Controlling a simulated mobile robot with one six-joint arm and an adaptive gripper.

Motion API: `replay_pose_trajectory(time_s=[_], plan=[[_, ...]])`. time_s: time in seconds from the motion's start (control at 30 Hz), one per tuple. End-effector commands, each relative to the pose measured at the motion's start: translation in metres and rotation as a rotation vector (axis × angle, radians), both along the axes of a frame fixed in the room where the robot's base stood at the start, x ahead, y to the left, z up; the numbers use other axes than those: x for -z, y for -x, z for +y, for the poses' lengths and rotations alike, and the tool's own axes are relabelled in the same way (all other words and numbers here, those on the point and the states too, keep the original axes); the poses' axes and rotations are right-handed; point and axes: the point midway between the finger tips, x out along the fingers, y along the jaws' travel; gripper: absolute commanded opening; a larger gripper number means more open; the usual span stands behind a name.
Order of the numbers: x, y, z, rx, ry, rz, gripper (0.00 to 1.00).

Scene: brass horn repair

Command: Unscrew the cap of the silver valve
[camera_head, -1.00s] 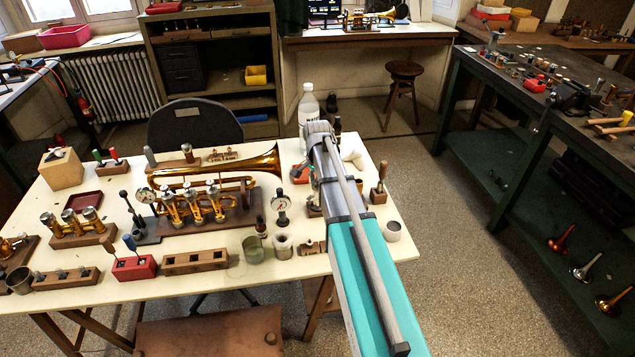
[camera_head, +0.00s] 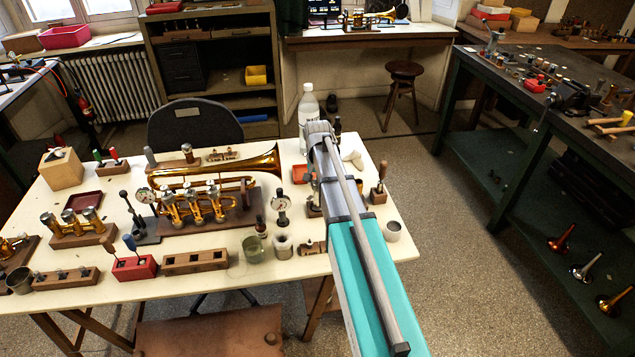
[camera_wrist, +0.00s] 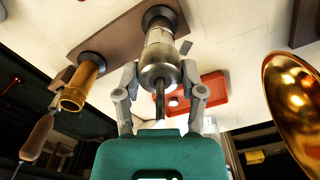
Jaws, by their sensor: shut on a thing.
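The silver valve (camera_wrist: 160,50) stands in a dark wooden block (camera_wrist: 115,28) in the wrist view, with a thin stem at its near end. My gripper (camera_wrist: 160,75) has one finger on each side of its silver end part and is shut on it. Whether the cap is loose from the body cannot be told. A brass valve (camera_wrist: 82,88) stands in the same block, to the left. In the head view my own arm hides the silver valve and my fingertips. Only an edge of the block (camera_head: 314,211) shows there.
A red tray (camera_wrist: 212,92) lies close behind the right finger. A brass bell (camera_wrist: 295,100) is at the right, and a wooden-handled tool (camera_wrist: 38,138) at the left.

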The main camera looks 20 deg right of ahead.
Motion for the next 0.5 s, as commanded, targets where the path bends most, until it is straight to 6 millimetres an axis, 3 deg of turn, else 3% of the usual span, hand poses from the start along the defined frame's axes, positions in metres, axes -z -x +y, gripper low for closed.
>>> replay_pose_trajectory(time_s=[0.27,0.5], plan=[[0.0,0.0003,0.0,-0.059,0.0,0.0,0.0],[-0.0001,0.0002,-0.0001,-0.234,0.0,0.0,0.0]])
